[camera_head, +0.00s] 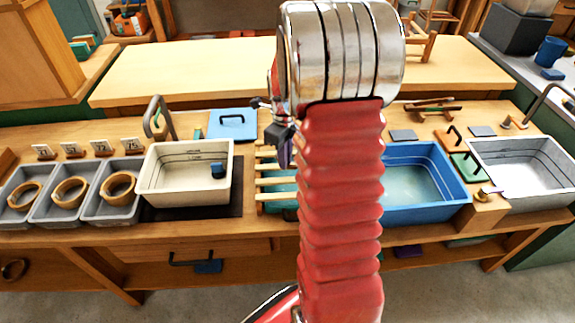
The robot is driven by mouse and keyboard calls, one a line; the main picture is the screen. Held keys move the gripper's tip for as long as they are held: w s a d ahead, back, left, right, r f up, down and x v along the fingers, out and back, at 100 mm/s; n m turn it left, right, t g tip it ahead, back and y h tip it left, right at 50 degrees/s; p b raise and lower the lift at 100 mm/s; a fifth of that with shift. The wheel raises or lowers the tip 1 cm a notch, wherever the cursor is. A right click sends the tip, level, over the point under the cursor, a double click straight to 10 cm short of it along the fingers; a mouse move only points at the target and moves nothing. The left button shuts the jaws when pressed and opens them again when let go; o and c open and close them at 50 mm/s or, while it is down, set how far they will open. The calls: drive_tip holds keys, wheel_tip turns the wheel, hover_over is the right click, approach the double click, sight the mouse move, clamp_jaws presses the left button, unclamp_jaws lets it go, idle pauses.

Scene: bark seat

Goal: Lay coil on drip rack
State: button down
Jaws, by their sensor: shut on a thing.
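My gripper (281,135) shows at the left edge of my red arm, above the drip rack, and is partly hidden by the arm. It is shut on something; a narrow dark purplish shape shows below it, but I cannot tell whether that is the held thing. The drip rack (275,196) is a set of pale wooden slats on the bench, its right side hidden behind my arm. Three tan coils lie one each in grey trays at the left: the left coil (25,209), the middle coil (55,192) and the right coil (104,187).
A cream tub (150,201) with a small blue block stands left of the rack. A blue tub (462,196) with liquid is right of my arm, and a grey basin (563,204) is at far right. A blue lidded item (232,126) lies behind.

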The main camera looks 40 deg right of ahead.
drive_tip(key=shift+f, duration=1.9)
drive_tip(key=c, duration=1.9)
unclamp_jaws()
drive_tip(key=shift+o, duration=0.2)
wheel_tip(320, 180, up, 12)
